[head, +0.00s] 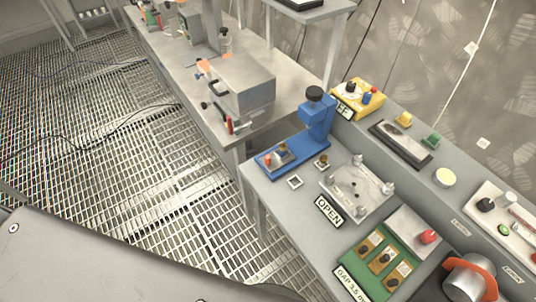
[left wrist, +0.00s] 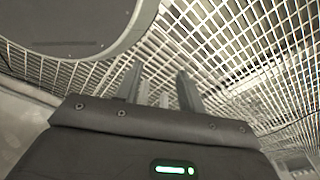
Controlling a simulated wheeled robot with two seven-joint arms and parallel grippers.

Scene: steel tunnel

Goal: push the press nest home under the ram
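The blue press (head: 319,118) with a black knob on top stands on the grey bench in the head view. Its blue base plate reaches out to the left. The press nest (head: 279,154), a small metallic block with a brownish part, sits on the outer left part of that base, clear of the ram. The ram itself is hard to make out. My left gripper (left wrist: 160,88) shows only in the left wrist view, its two fingers apart with nothing seen held, above floor grating and far from the press. My right gripper is not in view.
Near the press are a small square frame (head: 295,181), a light plate with posts (head: 356,188), an OPEN sign (head: 328,212) and a green gauge tray (head: 375,262). A yellow box (head: 357,99) stands behind. A steel box (head: 238,87) sits on the farther bench.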

